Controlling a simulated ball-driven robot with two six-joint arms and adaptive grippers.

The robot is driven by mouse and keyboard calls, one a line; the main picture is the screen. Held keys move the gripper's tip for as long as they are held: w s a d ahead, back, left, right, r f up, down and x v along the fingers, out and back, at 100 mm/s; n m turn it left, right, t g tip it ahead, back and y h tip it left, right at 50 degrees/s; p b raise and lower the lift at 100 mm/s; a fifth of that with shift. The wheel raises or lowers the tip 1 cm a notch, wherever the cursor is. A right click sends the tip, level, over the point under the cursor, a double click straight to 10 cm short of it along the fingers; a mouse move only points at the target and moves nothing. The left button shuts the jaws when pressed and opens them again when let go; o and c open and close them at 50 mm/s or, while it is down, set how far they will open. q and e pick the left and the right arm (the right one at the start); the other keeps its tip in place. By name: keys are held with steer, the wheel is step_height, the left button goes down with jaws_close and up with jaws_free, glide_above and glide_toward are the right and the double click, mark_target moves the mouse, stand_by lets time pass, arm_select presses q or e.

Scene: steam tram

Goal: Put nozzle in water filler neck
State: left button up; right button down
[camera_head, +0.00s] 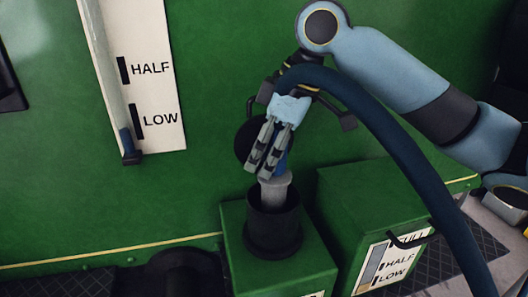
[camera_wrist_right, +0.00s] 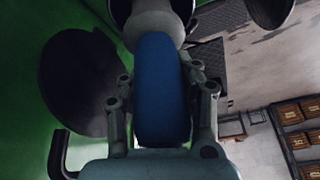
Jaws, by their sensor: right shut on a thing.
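The nozzle has a grey metal tip (camera_head: 273,189) and a blue grip (camera_wrist_right: 163,92), with a dark blue hose (camera_head: 385,135) running from it over to the lower right. My right gripper (camera_head: 266,166) is shut on the nozzle's blue grip. The black water filler neck (camera_head: 272,228) stands upright on a green box directly below. In the head view the nozzle tip overlaps the neck's mouth; its lower end is hidden by the rim, so it appears to be inside the opening. In the wrist view the tip (camera_wrist_right: 153,22) points to the top of the picture. My left gripper is not in view.
A round black lid (camera_head: 246,142) stands open behind the neck; it also shows in the wrist view (camera_wrist_right: 82,80). A second green box (camera_head: 372,205) with a level gauge and black handle is to the right. A white gauge panel (camera_head: 145,75) is on the green wall.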

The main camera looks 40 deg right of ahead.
steer(key=shift+f+b, duration=0.6)
steer(key=shift+f, duration=0.6)
steer(key=c, duration=0.9)
jaws_free()
steer(key=shift+r, duration=0.1)
steer(key=shift+v, duration=5.85)
